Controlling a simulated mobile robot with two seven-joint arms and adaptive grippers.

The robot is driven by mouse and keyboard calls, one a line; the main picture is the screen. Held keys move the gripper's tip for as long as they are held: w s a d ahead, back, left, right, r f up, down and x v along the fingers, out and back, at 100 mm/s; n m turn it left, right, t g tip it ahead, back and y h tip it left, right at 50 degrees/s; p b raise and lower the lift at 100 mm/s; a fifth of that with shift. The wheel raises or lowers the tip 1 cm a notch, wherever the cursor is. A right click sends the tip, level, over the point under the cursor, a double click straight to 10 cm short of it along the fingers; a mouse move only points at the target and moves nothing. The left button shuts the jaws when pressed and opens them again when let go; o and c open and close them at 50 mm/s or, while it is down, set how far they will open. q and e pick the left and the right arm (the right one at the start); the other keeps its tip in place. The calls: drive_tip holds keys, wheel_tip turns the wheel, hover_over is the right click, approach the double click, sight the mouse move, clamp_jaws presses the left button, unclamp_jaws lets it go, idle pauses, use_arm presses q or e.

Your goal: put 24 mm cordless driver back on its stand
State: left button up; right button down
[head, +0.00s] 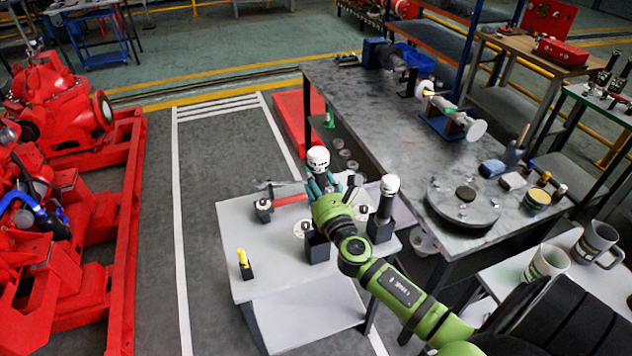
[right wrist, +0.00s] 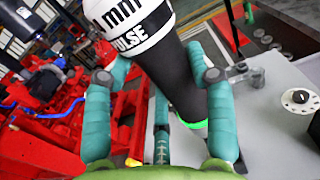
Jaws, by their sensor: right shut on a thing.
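My right gripper (head: 325,185) is shut on a cordless driver (head: 318,160) and holds it over the far edge area of the small light-grey table (head: 245,290). In the right wrist view the driver (right wrist: 170,70) is tilted between the teal fingers (right wrist: 160,115). It has a black body, a green ring low down and a white band reading "mm" and "PULSE"; the size number is cut off. A black block-shaped stand (head: 317,248) is on the table below my wrist, its top partly hidden. A second white-capped driver (head: 389,185) stands upright in another black stand (head: 380,229).
A dark workbench (head: 400,130) with a round plate (head: 463,203) is behind to the right. Red machinery (head: 60,200) stands left across the floor. The table's front is clear.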

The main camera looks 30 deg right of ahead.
drive_tip(key=shift+w+f+b, duration=0.15)
drive_tip(key=shift+f+b, duration=0.9)
drive_tip(key=shift+f, duration=0.05)
use_arm(q)
wheel_tip(320, 180, down, 12)
drive_tip(key=w+b, duration=0.1)
drive_tip(key=b, duration=0.9)
use_arm(e)
wheel_tip(320, 180, down, 11)
drive_tip(key=shift+r, duration=0.2)
use_arm(q)
drive_tip(key=shift+w+f+b, duration=0.1)
drive_tip(key=shift+f+b, duration=0.75)
drive_tip(key=shift+f, duration=0.1)
use_arm(e)
drive_tip(key=shift+f, duration=1.05)
drive_tip(key=shift+c, duration=1.7)
unclamp_jaws()
